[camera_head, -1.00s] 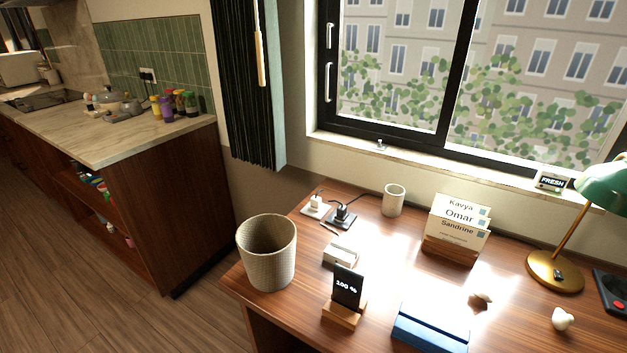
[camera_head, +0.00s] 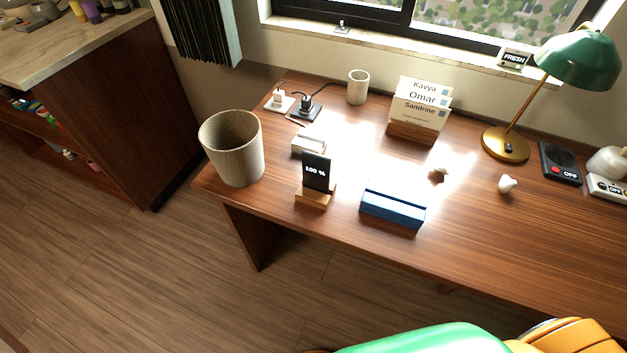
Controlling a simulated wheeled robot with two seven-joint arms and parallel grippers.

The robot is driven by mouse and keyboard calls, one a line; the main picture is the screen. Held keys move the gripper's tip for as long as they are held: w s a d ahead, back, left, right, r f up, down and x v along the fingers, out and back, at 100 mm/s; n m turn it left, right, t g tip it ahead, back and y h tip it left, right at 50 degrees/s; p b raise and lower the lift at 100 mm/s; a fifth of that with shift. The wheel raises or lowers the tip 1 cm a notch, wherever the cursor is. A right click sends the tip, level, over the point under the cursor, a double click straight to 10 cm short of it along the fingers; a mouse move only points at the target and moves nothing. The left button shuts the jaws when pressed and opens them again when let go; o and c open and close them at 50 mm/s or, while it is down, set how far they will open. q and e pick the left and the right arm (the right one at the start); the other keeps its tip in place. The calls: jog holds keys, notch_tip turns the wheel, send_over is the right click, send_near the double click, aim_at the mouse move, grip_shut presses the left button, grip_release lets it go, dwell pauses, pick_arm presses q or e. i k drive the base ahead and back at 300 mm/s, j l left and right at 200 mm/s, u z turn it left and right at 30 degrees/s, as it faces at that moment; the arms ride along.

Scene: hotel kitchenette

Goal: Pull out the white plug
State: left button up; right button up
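The white plug (camera_head: 279,95) sits upright in a white socket plate (camera_head: 284,106) at the desk's back left corner. Right beside it, a black plug (camera_head: 305,101) sits in a dark socket plate (camera_head: 311,114), with a black cable running back to the right. Neither of my grippers is in view.
A woven basket (camera_head: 233,148) stands at the desk's left end, in front of the sockets. A white cup (camera_head: 358,87), name-card holder (camera_head: 415,131), phone stand (camera_head: 316,197), blue box (camera_head: 393,204) and green lamp (camera_head: 580,60) are also on the desk (camera_head: 470,225). The floor before it is clear.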

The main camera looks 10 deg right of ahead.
aim_at(280, 99)
jog(key=i+j+z, duration=0.35)
jog(key=j, duration=0.45)
jog(key=j+z, duration=0.4)
jog(key=j, duration=0.35)
jog(key=i+j+z, duration=0.1)
jog(key=j+z, duration=0.25)
jog(key=j, duration=0.55)
